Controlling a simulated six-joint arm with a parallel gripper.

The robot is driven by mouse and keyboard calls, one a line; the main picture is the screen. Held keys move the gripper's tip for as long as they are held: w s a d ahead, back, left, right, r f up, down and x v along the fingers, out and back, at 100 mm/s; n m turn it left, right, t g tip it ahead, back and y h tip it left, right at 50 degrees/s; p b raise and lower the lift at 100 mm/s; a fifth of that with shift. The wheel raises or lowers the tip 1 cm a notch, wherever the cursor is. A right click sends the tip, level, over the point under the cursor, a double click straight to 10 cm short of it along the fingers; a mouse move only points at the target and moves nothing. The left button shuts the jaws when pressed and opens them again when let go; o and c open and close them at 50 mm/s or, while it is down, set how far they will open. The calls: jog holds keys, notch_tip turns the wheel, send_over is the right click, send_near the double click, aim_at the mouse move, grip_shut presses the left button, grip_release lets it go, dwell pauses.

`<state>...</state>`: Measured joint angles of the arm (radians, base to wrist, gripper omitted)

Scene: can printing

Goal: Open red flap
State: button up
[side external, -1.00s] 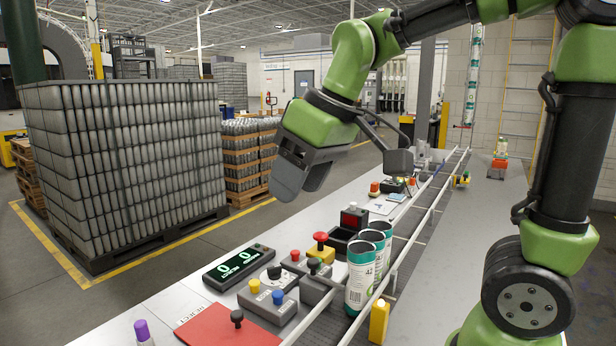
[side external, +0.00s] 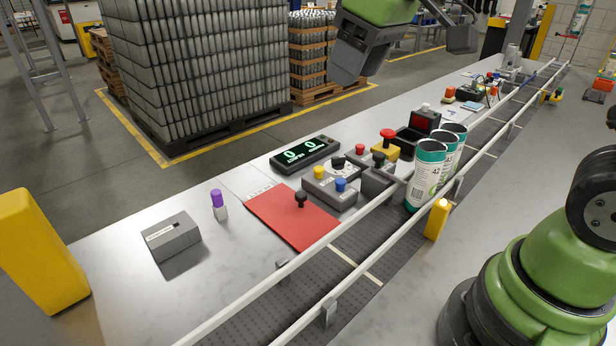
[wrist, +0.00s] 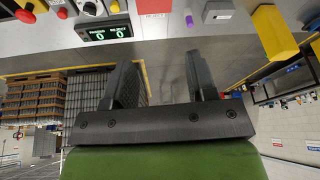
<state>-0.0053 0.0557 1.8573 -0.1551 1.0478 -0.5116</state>
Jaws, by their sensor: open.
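The red flap (side external: 280,215) lies flat on the bench, beside the conveyor rail, with a black knob (side external: 300,199) standing on it. Its red surface also shows at the top edge of the wrist view (wrist: 154,6). My gripper (side external: 350,65) hangs in the air at the top of the side view, well away from the flap. In the wrist view (wrist: 160,60) its two fingers are apart with nothing between them.
A button box (side external: 325,190), a counter display (side external: 305,152), a purple-capped marker (side external: 218,205) and a grey box (side external: 172,238) surround the flap. Printed cans (side external: 428,175) stand on the railed conveyor (side external: 315,285). A yellow post (side external: 40,250) is at left.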

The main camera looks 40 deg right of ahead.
jog(key=w+f+n+g, duration=0.2)
jog(key=w+f+n, duration=0.2)
jog(key=w+f, duration=0.4)
jog(key=n+g+h, duration=0.1)
jog(key=n+g, duration=0.1)
jog(key=n, duration=0.1)
send_near(301, 194)
notch_tip(301, 194, down, 9)
jog(key=shift+a+f, duration=0.1)
grip_shut()
